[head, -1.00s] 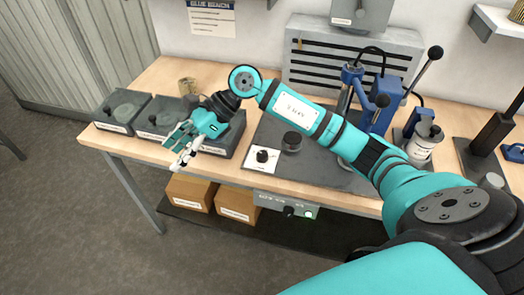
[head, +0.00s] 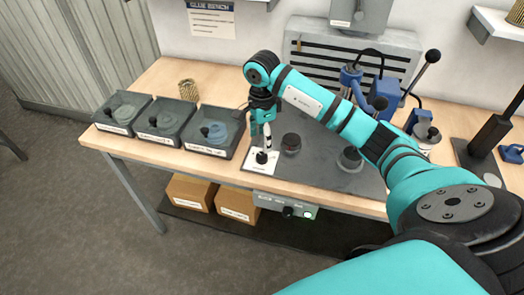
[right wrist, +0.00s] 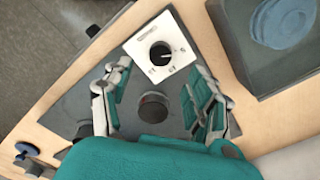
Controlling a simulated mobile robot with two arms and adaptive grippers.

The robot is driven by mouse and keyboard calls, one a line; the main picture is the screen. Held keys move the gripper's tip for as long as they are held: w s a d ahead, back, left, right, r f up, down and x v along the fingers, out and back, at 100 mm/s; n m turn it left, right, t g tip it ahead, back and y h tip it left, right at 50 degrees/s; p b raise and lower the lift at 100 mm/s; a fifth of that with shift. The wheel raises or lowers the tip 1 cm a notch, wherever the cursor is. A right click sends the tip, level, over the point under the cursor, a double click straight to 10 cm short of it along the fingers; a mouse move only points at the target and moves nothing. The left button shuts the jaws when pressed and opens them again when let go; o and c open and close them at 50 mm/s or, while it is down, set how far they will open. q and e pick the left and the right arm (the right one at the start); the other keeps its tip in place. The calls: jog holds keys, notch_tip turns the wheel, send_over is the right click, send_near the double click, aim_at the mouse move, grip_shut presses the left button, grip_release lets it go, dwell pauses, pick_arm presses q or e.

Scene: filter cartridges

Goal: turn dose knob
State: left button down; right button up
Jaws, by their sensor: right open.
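The black dose knob (head: 262,158) stands on a white square plate (head: 251,165) at the front left of the dark mat. In the right wrist view the knob (right wrist: 160,54) shows a white pointer line, with marks printed on the plate (right wrist: 142,42) around it. My right gripper (head: 264,149) points down over the plate, close to the knob; contact cannot be made out. In the right wrist view the gripper (right wrist: 157,80) is open, its two fingers apart and nothing between the tips, with the knob beyond them. My left gripper is not in view.
A dark round piece (head: 291,143) stands on the dark mat (head: 322,165) beside the plate. A blue press (head: 352,115) stands behind. A control box (head: 270,205) hangs under the bench's front edge.

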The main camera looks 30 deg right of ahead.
aim_at(262, 155)
notch_tip(262, 155, down, 7)
jog(key=shift+f+p, duration=0.15)
jog(key=shift+p, duration=0.35)
jog(key=c, duration=1.1)
jog(key=shift+c, duration=0.2)
